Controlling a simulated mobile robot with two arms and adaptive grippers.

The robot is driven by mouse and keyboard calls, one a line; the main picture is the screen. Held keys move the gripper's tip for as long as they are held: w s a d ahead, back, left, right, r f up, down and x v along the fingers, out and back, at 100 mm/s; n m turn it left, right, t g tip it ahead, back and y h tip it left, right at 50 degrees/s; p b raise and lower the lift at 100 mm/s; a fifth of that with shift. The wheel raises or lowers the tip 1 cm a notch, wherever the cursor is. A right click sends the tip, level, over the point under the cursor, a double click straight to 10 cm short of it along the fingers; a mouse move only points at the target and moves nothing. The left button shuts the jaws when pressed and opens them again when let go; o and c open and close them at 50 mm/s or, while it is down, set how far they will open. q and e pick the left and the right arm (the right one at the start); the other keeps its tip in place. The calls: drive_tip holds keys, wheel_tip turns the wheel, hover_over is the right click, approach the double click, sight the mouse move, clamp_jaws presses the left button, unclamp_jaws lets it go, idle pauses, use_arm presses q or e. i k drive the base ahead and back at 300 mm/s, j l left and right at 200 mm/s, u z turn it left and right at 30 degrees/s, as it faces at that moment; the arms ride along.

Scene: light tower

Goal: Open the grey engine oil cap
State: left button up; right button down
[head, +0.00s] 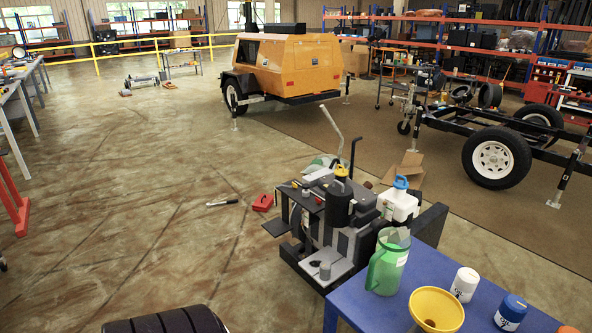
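A dark engine block (350,225) stands on the floor right of centre. A small grey cylindrical cap (325,270) sits upright on the light grey plate at its near, lower side. This looks like the grey engine oil cap; whether it is seated on an opening cannot be told at this size. Neither of my grippers is in view.
A blue table (398,305) at the lower right holds a green jug (386,270), a yellow funnel (436,308) and white and blue containers (510,312). A white jug with a blue cap (398,204) stands behind. A red object (262,202) lies on the floor. The left floor is mostly clear.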

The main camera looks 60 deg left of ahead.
sight(342, 173)
drive_tip(key=u, duration=1.55)
drive_tip(key=i+j+u, duration=0.75)
drive_tip(key=i+j, duration=0.2)
drive_tip(key=i+j+u, duration=0.35)
drive_tip(key=i, duration=0.25)
drive_tip(key=i+z, duration=0.7)
drive_tip(key=i, duration=0.2)
drive_tip(key=i+j+z, duration=0.3)
drive_tip(key=i, duration=0.15)
drive_tip(key=i+j+z, duration=0.15)
drive_tip(key=i+z, duration=0.2)
drive_tip(key=i, duration=0.05)
